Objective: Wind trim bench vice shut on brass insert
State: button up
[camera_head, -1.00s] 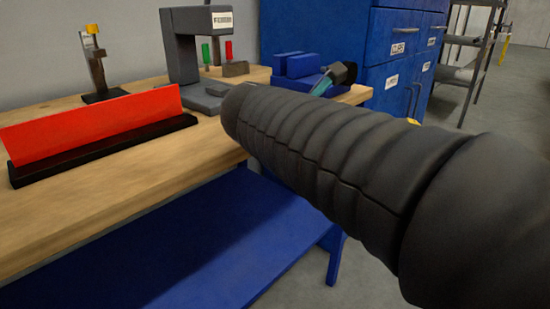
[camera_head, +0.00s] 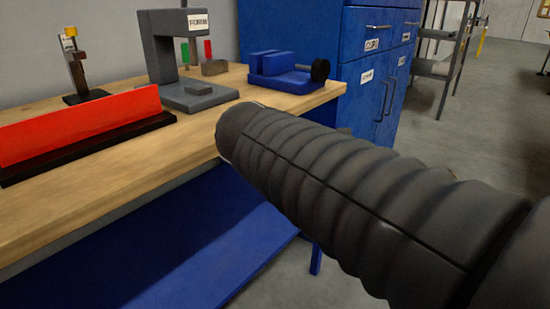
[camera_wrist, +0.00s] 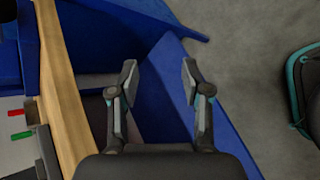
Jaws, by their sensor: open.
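The blue bench vice (camera_head: 283,80) sits at the far right corner of the wooden bench, with its black round handle (camera_head: 319,69) on its right side. Its two blue jaw blocks stand close together; I cannot tell the gap between them. I cannot make out a brass insert in the vice. My gripper (camera_wrist: 160,80) is open and empty in the wrist view, beyond the bench's wooden edge and over blue bench parts and the floor. In the head view my dark arm hides it. The vice is not clearly recognisable in the wrist view.
The bench top (camera_head: 110,192) also carries a red strip (camera_head: 80,124) in a black base, a grey press (camera_head: 165,50) with green and red pieces beside it, and a small stand (camera_head: 78,70). Blue cabinets (camera_head: 345,75) stand behind. Open floor lies to the right.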

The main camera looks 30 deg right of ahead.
jog(key=n+t+h+b, duration=0.1)
jog(key=n+h+b, duration=0.7)
jog(key=n, duration=0.2)
send_near(316, 66)
jog(key=shift+s+a+f, duration=0.2)
jog(key=shift+s+a, duration=0.15)
jog(key=shift+a, duration=0.15)
jog(key=shift+w+d+r, duration=0.15)
jog(key=shift+d+r, duration=0.05)
jog(key=shift+w+d, duration=0.1)
jog(key=shift+d, duration=0.3)
jog(key=x, duration=1.2)
jog(key=shift+w+d+b, duration=0.15)
jog(key=shift+w+b, duration=0.15)
jog(key=shift+b, duration=0.1)
